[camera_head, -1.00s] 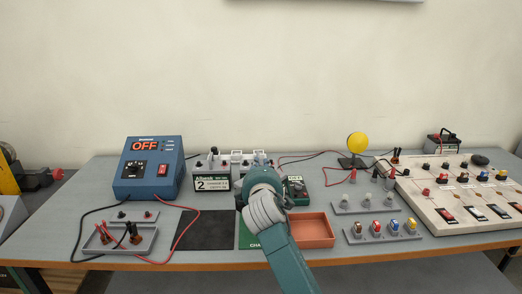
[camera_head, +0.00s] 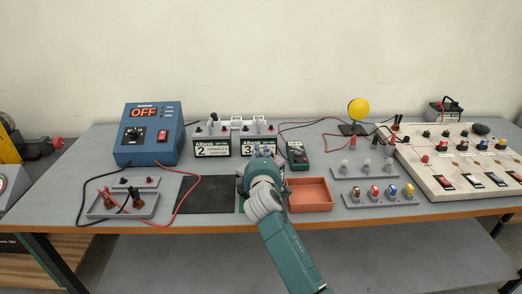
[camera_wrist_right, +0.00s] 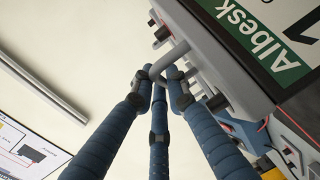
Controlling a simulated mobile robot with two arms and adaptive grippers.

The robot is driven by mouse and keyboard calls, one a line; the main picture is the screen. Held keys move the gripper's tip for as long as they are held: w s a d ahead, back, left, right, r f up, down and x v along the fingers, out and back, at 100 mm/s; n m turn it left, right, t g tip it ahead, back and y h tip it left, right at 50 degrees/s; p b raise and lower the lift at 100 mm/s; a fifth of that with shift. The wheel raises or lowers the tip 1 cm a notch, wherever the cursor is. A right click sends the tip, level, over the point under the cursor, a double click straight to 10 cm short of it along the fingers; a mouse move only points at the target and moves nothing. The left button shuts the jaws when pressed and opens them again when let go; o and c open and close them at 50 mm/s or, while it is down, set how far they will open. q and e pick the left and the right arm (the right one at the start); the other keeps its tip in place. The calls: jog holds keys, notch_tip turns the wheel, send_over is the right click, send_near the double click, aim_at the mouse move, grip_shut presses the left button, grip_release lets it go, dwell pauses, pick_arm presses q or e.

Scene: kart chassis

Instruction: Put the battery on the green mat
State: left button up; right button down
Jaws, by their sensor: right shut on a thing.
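The held battery shows in the right wrist view as a grey box (camera_wrist_right: 212,42) with a green "Albesk" label and a "1". The blue fingers of my right gripper (camera_wrist_right: 160,80) close around its grey handle. In the head view my right gripper (camera_head: 263,154) is over the middle of the bench, and its arm hides the held battery. The green mat (camera_head: 242,205) shows only as a sliver beside the arm; the rest is hidden. I cannot tell whether the battery touches the mat. My left gripper is not in view.
Batteries marked 2 (camera_head: 212,142) and 3 (camera_head: 256,145) stand behind. A black mat (camera_head: 208,194) lies left, an orange tray (camera_head: 310,196) right. A blue power supply (camera_head: 150,135), a green-and-black meter (camera_head: 298,156) and a switch board (camera_head: 465,165) occupy the bench.

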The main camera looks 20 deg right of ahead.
jog(key=shift+r, duration=0.65)
jog(key=c, duration=2)
grip_release()
jog(key=shift+f, duration=0.7)
jog(key=shift+o, duration=1.3)
jog(key=shift+s+r, duration=0.1)
jog(key=shift+s, duration=0.05)
jog(key=shift+r, duration=0.1)
jog(key=b+v, duration=0.1)
jog(key=v, duration=1.1)
